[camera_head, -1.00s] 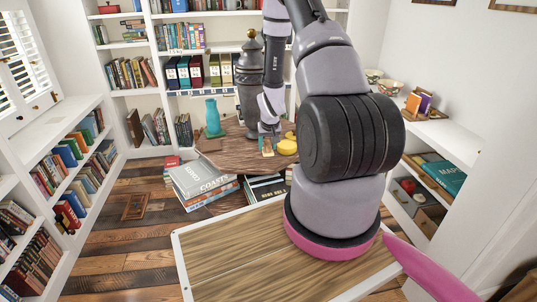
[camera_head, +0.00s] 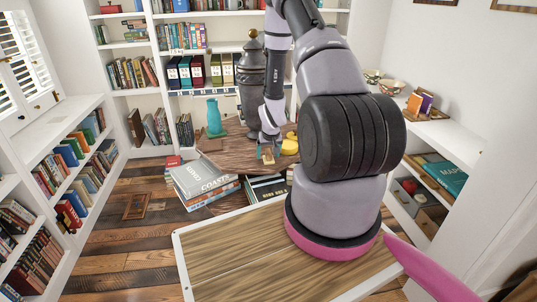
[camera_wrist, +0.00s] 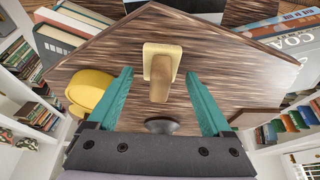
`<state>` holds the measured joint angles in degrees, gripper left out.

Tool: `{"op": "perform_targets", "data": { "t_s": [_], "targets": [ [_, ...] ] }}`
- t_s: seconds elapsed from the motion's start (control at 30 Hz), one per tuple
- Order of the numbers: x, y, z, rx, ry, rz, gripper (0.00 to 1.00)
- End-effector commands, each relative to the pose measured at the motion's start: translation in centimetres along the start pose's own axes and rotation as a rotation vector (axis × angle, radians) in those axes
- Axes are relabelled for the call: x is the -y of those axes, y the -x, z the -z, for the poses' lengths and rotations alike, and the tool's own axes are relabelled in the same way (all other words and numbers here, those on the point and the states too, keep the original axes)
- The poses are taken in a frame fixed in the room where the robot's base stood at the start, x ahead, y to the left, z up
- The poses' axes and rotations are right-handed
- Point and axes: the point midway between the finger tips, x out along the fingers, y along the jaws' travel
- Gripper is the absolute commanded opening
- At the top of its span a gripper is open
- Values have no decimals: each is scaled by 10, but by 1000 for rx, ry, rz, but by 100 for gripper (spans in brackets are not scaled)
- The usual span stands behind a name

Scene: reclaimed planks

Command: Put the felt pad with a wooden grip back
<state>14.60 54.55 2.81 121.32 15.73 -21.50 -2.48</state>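The felt pad (camera_wrist: 175,52) is a small cream square with an upright tan wooden grip (camera_wrist: 160,80). In the wrist view it stands on the dark wooden tabletop (camera_wrist: 225,62), near its edge. My gripper (camera_wrist: 159,73) has two teal fingers spread wide, one on each side of the grip, with visible gaps. Nothing is held. In the head view my gripper (camera_head: 267,154) is low over the round-looking table (camera_head: 228,158); the pad is too small and covered there to make out clearly.
A rounded yellow object (camera_wrist: 90,88) lies close beside one finger. A flat brown piece (camera_wrist: 256,118) is on the other side. A teal vase (camera_head: 214,118) and a dark urn (camera_head: 251,85) stand behind on the table. Stacked books (camera_head: 200,180) sit by its front.

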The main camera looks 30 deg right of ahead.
Motion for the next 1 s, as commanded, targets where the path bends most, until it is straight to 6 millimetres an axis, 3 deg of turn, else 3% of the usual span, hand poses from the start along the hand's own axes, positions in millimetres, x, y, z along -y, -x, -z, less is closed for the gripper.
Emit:
{"op": "perform_targets", "data": {
  "t_s": [0.13,0.27,0.7,1.0],
  "targets": [
    [0,4,1,0,0,0,84],
    [0,20,2,-2,0,0,84],
    [0,105,2,-3,1,0,84],
    [0,123,1,0,0,0,84]
  ]
}}
